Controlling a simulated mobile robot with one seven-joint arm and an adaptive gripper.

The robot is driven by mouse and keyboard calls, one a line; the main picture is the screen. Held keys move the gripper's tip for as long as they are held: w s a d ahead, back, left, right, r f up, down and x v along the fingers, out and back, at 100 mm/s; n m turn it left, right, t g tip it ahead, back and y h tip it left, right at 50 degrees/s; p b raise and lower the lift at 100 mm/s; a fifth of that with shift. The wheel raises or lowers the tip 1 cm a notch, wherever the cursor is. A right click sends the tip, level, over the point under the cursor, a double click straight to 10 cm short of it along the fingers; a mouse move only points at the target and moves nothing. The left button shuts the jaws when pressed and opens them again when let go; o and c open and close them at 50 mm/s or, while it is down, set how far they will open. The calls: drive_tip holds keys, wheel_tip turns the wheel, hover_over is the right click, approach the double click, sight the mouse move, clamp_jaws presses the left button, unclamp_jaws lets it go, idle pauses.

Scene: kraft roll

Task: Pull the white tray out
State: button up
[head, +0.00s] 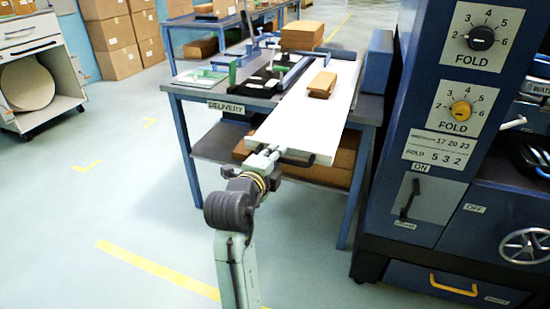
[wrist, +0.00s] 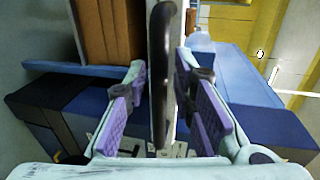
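The white tray (head: 306,118) is a long flat board on the workbench, its near end sticking out past the bench's front edge. A brown packet (head: 322,84) lies on it. A dark bar handle (head: 298,159) is at its near end. My gripper (head: 270,153) is at the left part of this handle. In the wrist view, the purple-padded fingers of my gripper (wrist: 163,105) stand apart on either side of the dark handle (wrist: 161,70). A gap shows on the left side; contact on the right is unclear. The tray's edge shows pale behind the handle.
The blue-framed workbench (head: 215,94) carries green and blue fittings and brown boxes (head: 302,35). A tall blue machine (head: 440,130) with fold knobs stands close on the right. A white cabinet (head: 35,65) is far left. The floor left and in front is clear.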

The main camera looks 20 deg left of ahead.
drive_tip(key=shift+o, duration=0.5)
drive_tip(key=v, duration=1.2)
